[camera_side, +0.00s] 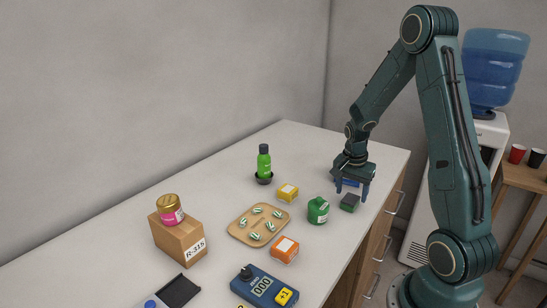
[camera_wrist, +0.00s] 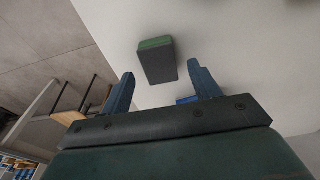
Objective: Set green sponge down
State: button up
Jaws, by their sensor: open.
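The green sponge (camera_side: 349,203) is a small block, dark grey with a green layer, and lies on the white counter near its right edge. My gripper (camera_side: 351,195) is open and just above and behind the sponge in the side view. In the wrist view the sponge (camera_wrist: 157,60) lies beyond the gap between my two blue fingers (camera_wrist: 160,85), apart from both. Nothing is held between the fingers.
A green jar (camera_side: 318,210) stands left of the sponge, with a yellow box (camera_side: 287,192) and orange box (camera_side: 285,249) nearby. A wooden tray (camera_side: 236,233) holds several capsules. A green bottle (camera_side: 264,162) stands in a dark bowl. The counter's far right corner is clear.

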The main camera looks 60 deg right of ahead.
aim_at(347, 202)
notch_tip(347, 202, up, 10)
jog(key=a, duration=0.1)
jog(key=shift+a, duration=0.3)
dwell(0.6)
jog(key=s+a+r+n+t, duration=0.1)
jog(key=a+r+n+t, duration=0.1)
jog(key=a+r+n, duration=0.4)
jog(key=s+a+r+n+t, duration=0.1)
jog(key=a+r+n, duration=0.2)
jog(key=a, duration=0.5)
jog(key=s+a+r+n+t+y, duration=0.1)
jog(key=s+a+r+n+t, duration=0.1)
jog(key=s+a+n, duration=0.6)
jog(key=shift+a+r+n+t+y, duration=0.3)
jog(key=shift+a+r+n+y, duration=0.15)
jog(key=shift+a, duration=1)
